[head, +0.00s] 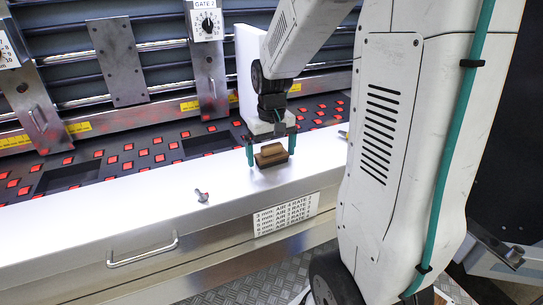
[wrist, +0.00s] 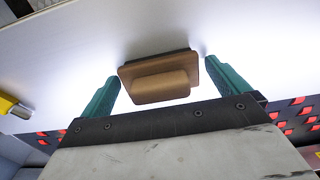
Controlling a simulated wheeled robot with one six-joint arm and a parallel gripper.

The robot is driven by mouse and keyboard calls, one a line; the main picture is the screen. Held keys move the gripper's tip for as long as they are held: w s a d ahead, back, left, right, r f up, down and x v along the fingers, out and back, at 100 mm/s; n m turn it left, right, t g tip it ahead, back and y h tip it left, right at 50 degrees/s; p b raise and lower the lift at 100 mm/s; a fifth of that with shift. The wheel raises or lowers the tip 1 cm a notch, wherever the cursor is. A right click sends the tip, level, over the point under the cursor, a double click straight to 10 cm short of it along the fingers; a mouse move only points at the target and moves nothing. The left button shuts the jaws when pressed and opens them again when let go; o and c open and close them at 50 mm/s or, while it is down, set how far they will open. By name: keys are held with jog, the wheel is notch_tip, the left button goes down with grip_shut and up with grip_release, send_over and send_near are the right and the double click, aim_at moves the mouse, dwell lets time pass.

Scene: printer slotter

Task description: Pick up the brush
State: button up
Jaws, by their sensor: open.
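The brush (head: 271,155) is a small brown wooden block with a raised grip and a dark underside. It lies on the white lit surface (head: 120,207) near its right part. In the wrist view the brush (wrist: 160,78) sits between the two green fingers. My gripper (head: 271,156) is open, pointing down, with one finger on either side of the brush. In the wrist view the gripper (wrist: 160,82) shows a gap beside the brush on both sides. I cannot tell how high the fingertips are above the surface.
A small metal screw-like piece (head: 202,195) lies on the white surface to the left. Behind is a dark bed with red squares (head: 128,148) and metal gate plates (head: 117,62). A handle (head: 143,251) is on the front face. A yellow-tipped item (wrist: 14,107) shows in the wrist view.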

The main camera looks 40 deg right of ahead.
aim_at(272, 145)
jog(key=shift+f, duration=0.25)
jog(key=c, duration=0.9)
jog(key=shift+r, duration=0.15)
jog(key=shift+r, duration=0.25)
notch_tip(272, 145, up, 3)
jog(key=shift+r, duration=0.1)
jog(key=s, duration=0.5)
jog(key=s+a, duration=0.1)
jog(key=s, duration=0.4)
jog(key=s+a+r, duration=0.1)
jog(key=s, duration=0.5)
jog(key=shift+o, duration=0.4)
jog(key=shift+w, duration=0.15)
